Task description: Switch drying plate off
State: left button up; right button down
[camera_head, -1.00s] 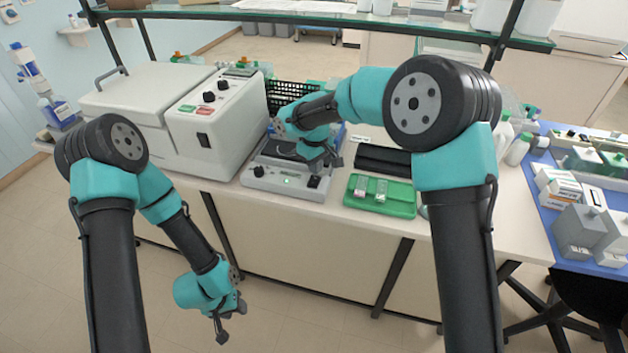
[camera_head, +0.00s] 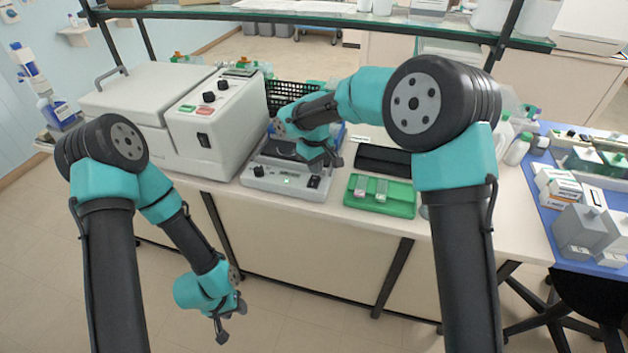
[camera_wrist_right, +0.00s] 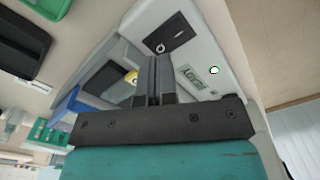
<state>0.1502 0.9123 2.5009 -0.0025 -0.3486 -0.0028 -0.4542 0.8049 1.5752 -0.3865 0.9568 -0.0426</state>
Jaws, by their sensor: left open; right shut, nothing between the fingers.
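The drying plate (camera_head: 268,181) is a grey box on the bench with a knob at the left of its front, a lit green light (camera_head: 287,181) and a black rocker switch (camera_head: 314,182) at the right. The switch also shows in the right wrist view (camera_wrist_right: 181,36), beside a small display and the green light (camera_wrist_right: 214,70). My right gripper (camera_head: 333,164) is shut and empty, just above the plate's right front, close to the switch. I cannot tell whether its fingertips (camera_wrist_right: 156,58) touch the plate. My left gripper (camera_head: 222,328) is open and empty, low in front of the bench.
A large white machine (camera_head: 205,120) with knobs stands left of the plate. A green tray (camera_head: 392,204) with slides and a black case (camera_head: 385,160) lie to the right. A black basket (camera_head: 288,92) is behind. A glass shelf (camera_head: 330,14) spans above.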

aim_at(315, 177)
jog(key=shift+f, duration=1.3)
dwell(1.4)
jog(key=shift+r, duration=3.5)
